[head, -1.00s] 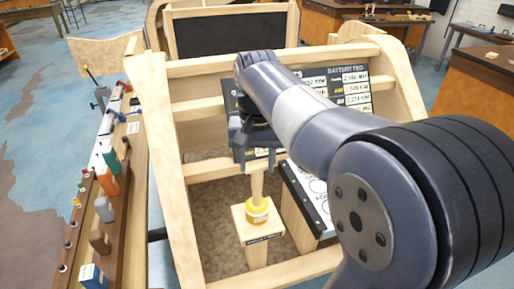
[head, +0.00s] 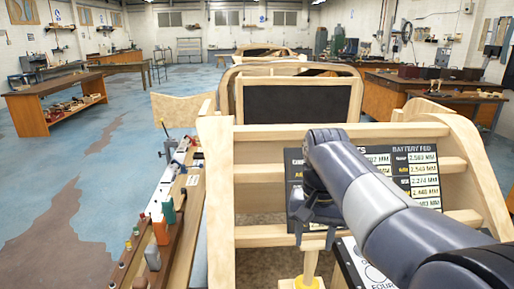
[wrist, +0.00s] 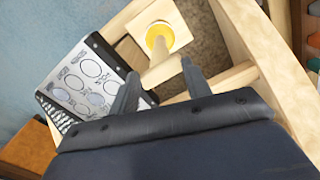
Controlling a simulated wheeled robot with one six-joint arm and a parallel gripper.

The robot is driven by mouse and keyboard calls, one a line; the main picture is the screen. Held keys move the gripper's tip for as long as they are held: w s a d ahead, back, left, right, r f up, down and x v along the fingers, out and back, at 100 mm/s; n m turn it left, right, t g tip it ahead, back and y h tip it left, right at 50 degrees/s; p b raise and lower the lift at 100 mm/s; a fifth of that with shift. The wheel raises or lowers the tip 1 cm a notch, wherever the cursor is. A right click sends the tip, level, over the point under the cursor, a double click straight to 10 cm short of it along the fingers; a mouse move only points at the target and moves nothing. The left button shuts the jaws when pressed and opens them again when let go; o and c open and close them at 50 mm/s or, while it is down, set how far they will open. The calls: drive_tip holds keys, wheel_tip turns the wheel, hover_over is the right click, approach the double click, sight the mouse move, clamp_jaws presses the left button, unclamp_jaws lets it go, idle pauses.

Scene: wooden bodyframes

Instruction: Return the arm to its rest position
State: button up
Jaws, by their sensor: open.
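My gripper (head: 316,240) is open, low inside the wooden bodyframe (head: 221,190), above a pale wooden handle (head: 311,264) with a yellow base. The yellow base (head: 308,282) sits at the bottom edge of the head view. In the wrist view, my two fingers (wrist: 160,70) stand apart, with the handle (wrist: 160,70) showing between and beyond their tips. The yellow base (wrist: 159,37) rests on a square wooden block (wrist: 180,35). Whether a finger touches the handle I cannot tell. My arm reaches in from the lower right.
A dark board with printed figures (head: 415,172) stands behind my gripper. A panel with drawn circles (wrist: 85,80) lies beside the handle. A bench with bottles and tools (head: 180,205) runs along the left. The blue floor (head: 70,165) farther left is open.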

sight(313, 248)
wheel_tip(313, 248, down, 9)
drive_tip(key=shift+r, duration=0.2)
wheel_tip(313, 248, up, 3)
drive_tip(key=shift+f, duration=0.1)
drive_tip(key=shift+r, duration=0.45)
